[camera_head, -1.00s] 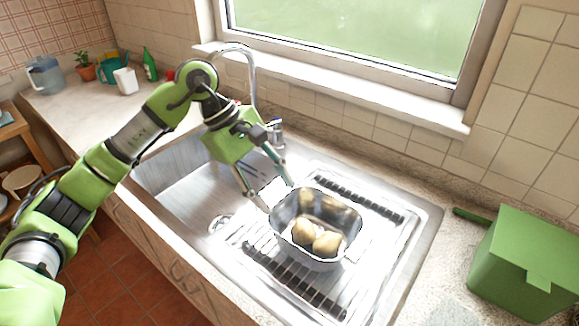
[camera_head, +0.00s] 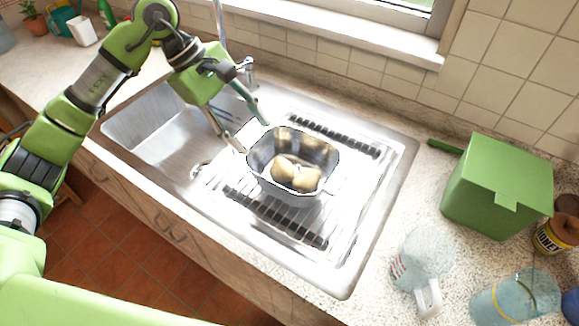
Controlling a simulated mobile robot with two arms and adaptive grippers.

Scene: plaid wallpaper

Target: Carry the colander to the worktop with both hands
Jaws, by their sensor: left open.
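The colander (camera_head: 322,154) is a shiny metal bowl standing upright on the ribbed drainboard of the sink. Several potatoes (camera_head: 296,175) lie inside it. My left gripper (camera_head: 250,136) is open at the colander's left side, with its fingertips close to the rim. I cannot tell whether a fingertip touches it. My right gripper is not in view. The worktop (camera_head: 375,285) is speckled stone and shows to the right of the sink.
A green box (camera_head: 495,185) stands on the worktop at the right. A clear jug (camera_head: 422,262), a bluish glass container (camera_head: 512,300) and a honey jar (camera_head: 556,234) stand near it. The sink basin (camera_head: 150,130) is empty at left. A tap (camera_head: 245,70) rises behind it.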

